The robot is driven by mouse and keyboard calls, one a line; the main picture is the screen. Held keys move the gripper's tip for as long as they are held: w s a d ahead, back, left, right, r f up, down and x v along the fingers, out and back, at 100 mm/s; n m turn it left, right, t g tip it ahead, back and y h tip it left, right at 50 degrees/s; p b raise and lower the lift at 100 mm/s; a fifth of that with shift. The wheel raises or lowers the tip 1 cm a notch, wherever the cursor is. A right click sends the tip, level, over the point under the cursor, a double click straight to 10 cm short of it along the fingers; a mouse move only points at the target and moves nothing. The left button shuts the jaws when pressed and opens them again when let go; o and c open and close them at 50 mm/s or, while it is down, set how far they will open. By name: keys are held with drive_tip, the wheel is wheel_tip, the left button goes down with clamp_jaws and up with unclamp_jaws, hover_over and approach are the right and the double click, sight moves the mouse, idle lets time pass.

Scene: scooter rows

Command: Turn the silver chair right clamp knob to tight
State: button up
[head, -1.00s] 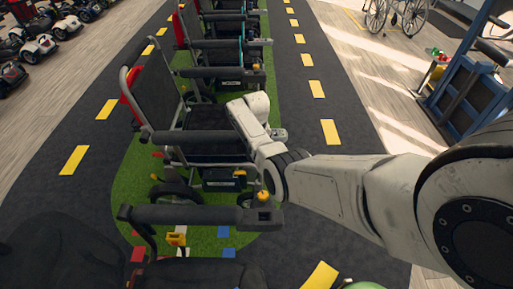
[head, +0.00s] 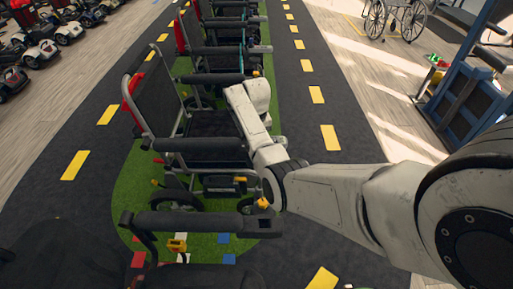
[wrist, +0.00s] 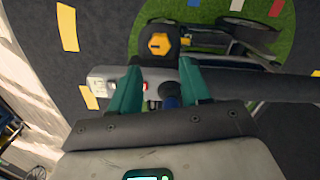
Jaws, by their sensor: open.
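The silver chair (head: 146,122), with a grey tube frame, dark back and dark seat, stands mid-left in the head view. A yellow clamp knob (wrist: 158,43) on a dark mount shows in the wrist view, just beyond my fingertips. A grey and black armrest bar (wrist: 240,86) with small red and white marks runs below the knob, across the gap between the fingers. My gripper (wrist: 160,66) has two teal fingers, spread apart with nothing held, one to each side of the knob's line. In the head view my arm hides the gripper and its contact area.
More chairs (head: 222,52) stand in a row behind on the green strip. A blue frame (head: 470,100) and wheelchair (head: 397,15) stand at right. Dark lanes flank the row.

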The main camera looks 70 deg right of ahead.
drive_tip(key=shift+r, duration=1.35)
